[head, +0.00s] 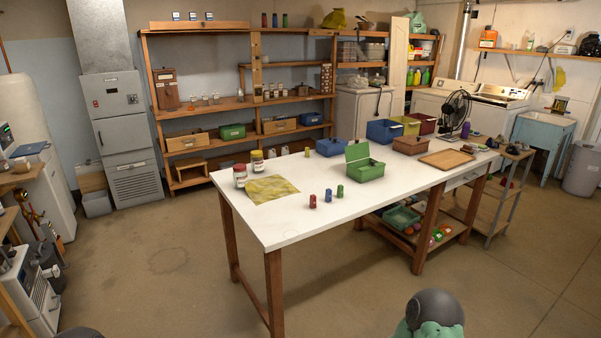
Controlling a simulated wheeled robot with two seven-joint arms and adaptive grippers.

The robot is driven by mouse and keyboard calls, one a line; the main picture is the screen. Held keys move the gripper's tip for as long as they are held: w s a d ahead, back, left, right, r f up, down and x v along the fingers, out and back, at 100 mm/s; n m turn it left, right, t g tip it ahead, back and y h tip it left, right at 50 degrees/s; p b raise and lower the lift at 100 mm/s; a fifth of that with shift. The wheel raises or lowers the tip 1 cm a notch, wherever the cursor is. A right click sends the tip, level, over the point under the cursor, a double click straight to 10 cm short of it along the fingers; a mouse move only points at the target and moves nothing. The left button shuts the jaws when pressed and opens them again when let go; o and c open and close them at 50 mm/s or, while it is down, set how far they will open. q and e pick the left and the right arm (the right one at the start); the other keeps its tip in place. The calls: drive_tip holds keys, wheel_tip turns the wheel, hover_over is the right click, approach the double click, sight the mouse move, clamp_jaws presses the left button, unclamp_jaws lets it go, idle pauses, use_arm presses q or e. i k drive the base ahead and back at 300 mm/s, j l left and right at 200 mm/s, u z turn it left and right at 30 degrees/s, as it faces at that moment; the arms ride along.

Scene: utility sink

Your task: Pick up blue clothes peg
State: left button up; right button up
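I cannot make out a blue clothes peg for certain in the head view. Neither of my grippers is in view.
On the table are a yellow cloth (271,190), jars (240,176), an open green box (364,165), a wooden tray (447,159) and a black fan (455,110). Floor (165,260) left of the table is clear.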

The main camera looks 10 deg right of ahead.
sight(328, 194)
drive_tip(key=i+l+z, duration=0.25)
drive_tip(key=i+l, duration=0.65)
